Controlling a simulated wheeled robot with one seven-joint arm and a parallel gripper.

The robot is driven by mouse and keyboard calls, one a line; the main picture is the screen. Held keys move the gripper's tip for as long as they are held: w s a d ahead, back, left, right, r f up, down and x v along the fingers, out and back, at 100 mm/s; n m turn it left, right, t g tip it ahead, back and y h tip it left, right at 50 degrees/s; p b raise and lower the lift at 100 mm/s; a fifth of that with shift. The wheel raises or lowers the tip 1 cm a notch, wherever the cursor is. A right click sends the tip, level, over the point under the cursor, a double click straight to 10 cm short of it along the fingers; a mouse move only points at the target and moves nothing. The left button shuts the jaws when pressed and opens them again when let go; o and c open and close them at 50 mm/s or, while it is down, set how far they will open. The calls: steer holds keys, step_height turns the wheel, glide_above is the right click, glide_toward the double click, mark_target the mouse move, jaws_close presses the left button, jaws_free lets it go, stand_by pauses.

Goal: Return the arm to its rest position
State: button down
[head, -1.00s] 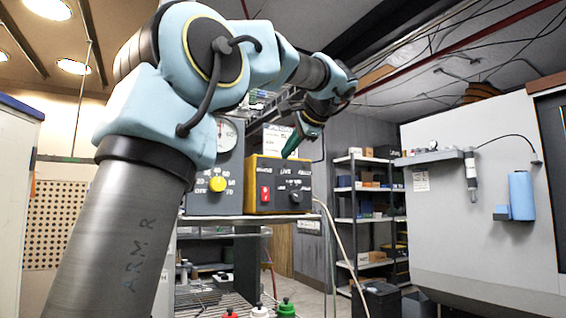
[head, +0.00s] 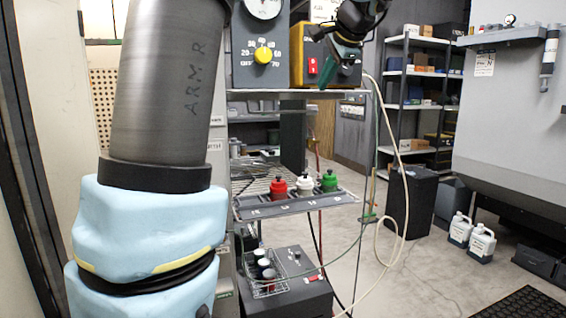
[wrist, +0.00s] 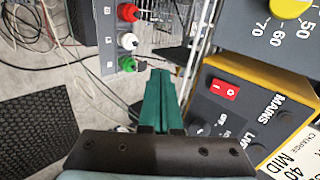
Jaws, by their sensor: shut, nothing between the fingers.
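My gripper (head: 334,74) is in the upper middle of the head view, in front of the yellow-edged control box (head: 298,55). The box has a red switch and a dark knob. In the wrist view my gripper (wrist: 160,90) shows its green fingers together, with nothing between them. The fingers point past the box (wrist: 262,92), which lies to their right; whether they touch it I cannot tell. My arm fills the left of the head view.
A grey panel with a yellow knob (head: 263,55) stands left of the box. Red, white and green bottles (head: 303,185) stand in a rack below. Pale hoses (head: 397,190) hang to the right. A black bin (head: 413,205) and two jugs (head: 481,244) stand on open floor.

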steer(key=s+a+f+n+g, duration=0.2)
steer(key=a+f, duration=0.1)
steer(key=f, duration=0.5)
steer(key=s+a+f+n+g+h, duration=0.1)
steer(key=s+a+f, duration=0.25)
steer(key=f, duration=0.35)
steer(key=s+a+f+n+g, duration=0.2)
steer(key=a+f, duration=0.1)
steer(key=f, duration=0.5)
steer(key=s+a+f+n+g+h, duration=0.1)
steer(key=s+a+f+n, duration=0.2)
steer(key=s+f, duration=0.3)
steer(key=s+a+f+n+g+h, duration=0.1)
steer(key=s+a+f+n, duration=0.3)
steer(key=s+f, duration=0.3)
steer(key=shift+s+a+n, duration=0.3)
steer(key=shift+s+a, duration=0.15)
steer(key=shift+a, duration=0.05)
steer(key=c, duration=1.6)
jaws_free()
